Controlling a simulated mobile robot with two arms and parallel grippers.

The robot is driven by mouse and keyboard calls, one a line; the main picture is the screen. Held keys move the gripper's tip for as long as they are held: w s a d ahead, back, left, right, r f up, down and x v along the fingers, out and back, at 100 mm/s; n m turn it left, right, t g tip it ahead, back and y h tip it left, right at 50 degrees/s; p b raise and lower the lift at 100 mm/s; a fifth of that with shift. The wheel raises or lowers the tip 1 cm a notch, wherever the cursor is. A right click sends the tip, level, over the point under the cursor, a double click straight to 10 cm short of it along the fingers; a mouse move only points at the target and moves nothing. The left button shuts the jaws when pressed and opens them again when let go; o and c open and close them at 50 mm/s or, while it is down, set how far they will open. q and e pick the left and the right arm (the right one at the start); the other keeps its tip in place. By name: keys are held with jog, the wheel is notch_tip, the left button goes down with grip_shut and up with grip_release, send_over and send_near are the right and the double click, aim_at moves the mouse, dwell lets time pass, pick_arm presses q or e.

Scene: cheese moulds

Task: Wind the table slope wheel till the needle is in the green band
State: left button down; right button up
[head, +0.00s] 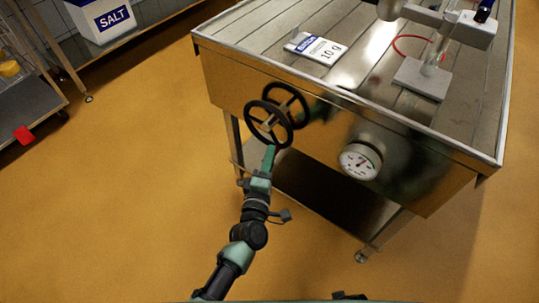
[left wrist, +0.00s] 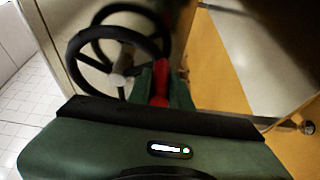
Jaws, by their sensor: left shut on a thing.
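The slope wheel (head: 262,140) is a dark spoked handwheel on the front of the steel table (head: 225,80). A second ring behind it looks like its reflection in the shiny panel. The wheel also shows in the left wrist view (left wrist: 117,80). My left gripper (head: 269,158) is at the lower rim of the wheel, shut on a red piece (left wrist: 160,88) that looks like the wheel's handle. The round white gauge (head: 360,161) is right of the wheel, with a green band on its right side. The needle is too small to read surely. My right gripper is not in view.
On the table top are a white card marked 10 g (head: 318,47), a red ring (head: 402,38) and a metal stand on a square foot (head: 423,78). A white SALT box (head: 100,18) is at the upper left. The orange floor in front is clear.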

pick_arm(q)
jog(key=shift+s+f, duration=0.1)
dwell(0.3)
jog(key=c, duration=1.3)
grip_release()
